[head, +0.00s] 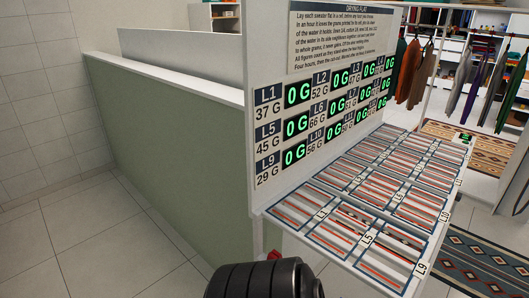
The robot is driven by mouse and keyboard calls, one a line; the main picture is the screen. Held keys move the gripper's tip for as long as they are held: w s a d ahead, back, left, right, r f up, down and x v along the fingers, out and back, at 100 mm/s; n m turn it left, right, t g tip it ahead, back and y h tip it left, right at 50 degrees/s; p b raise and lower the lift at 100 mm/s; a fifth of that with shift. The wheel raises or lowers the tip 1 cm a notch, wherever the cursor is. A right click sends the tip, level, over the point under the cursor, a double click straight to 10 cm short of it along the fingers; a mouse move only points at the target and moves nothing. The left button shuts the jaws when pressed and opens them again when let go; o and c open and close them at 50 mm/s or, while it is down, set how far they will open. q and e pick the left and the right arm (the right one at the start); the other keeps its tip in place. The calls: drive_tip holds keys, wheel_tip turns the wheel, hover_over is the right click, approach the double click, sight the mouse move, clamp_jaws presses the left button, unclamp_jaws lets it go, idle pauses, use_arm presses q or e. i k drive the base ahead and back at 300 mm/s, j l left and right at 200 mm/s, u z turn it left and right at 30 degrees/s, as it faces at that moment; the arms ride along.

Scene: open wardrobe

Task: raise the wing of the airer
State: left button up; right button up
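The airer's slatted rack (350,222) extends out to the right from the foot of an upright white board, its surface looking roughly level. It is divided into framed cells with red and grey bars, with tags such as L1, L5, L9 and L10 along its edges. I cannot tell which part of it is the wing. A small red piece (273,254) shows below the rack's near left corner, partly hidden by a black ribbed part of my arm at the bottom edge. No gripper fingers show.
The board (278,95) carries green 0 G readouts and a "Drying flat" notice. A green-grey partition (165,140) runs along the left, with tiled floor (120,235) before it. Hanging garments (405,70), shelves and patterned rugs (480,262) lie to the right.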

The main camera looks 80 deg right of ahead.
sight(421, 286)
drive_tip(key=z, duration=3.65)
